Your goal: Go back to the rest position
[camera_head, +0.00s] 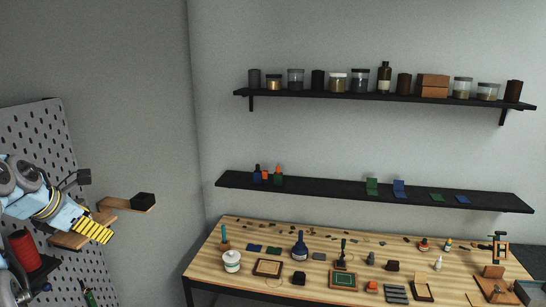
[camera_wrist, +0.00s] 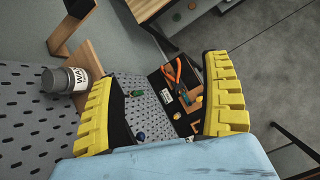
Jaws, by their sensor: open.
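My gripper (camera_wrist: 160,100) is open and empty in the wrist view, its two yellow ribbed fingers wide apart. In the head view my gripper (camera_head: 95,229) is at the left, in front of the grey pegboard, with its yellow fingers pointing right and down. From this side the fingers overlap, so the gap between them is hidden. It is clear of the workbench (camera_head: 210,262), which stands to the right.
A small wooden shelf (camera_head: 114,203) with a black block (camera_head: 143,200) is close to my gripper. The perforated pegboard (camera_head: 45,125) is beside the arm. In the wrist view, a grey jar (camera_wrist: 62,80) and orange-handled pliers (camera_wrist: 174,70) show. Two dark wall shelves hang over the bench.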

